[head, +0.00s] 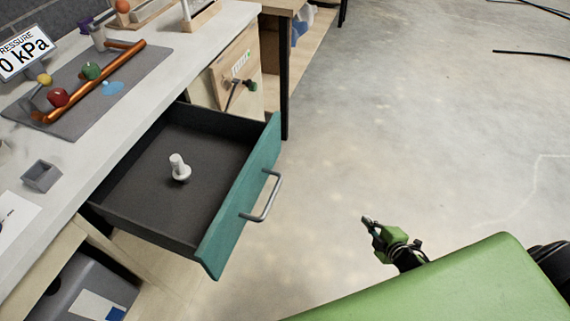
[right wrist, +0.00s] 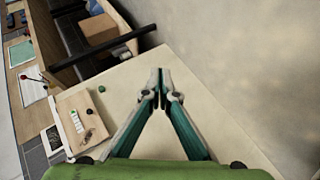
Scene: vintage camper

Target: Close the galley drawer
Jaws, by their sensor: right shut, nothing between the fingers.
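The galley drawer (head: 237,205) is pulled well out from under the counter in the head view. It has a teal front, a dark tray inside and a grey bar handle (head: 263,197) on its outer face. A small white object (head: 179,167) stands inside it. My right gripper (head: 367,221) is over the floor, to the right of the handle and apart from it. In the right wrist view the same gripper (right wrist: 161,75) has its fingertips together with nothing between them. I cannot make out the drawer there. My left gripper is not in view.
The counter (head: 73,163) holds a grey mat with a copper pipe (head: 90,85), small coloured items and a pressure sign (head: 25,52). A wooden panel (head: 236,72) is beyond the drawer. A grey bin (head: 80,285) is below the counter. Open floor lies right of the drawer.

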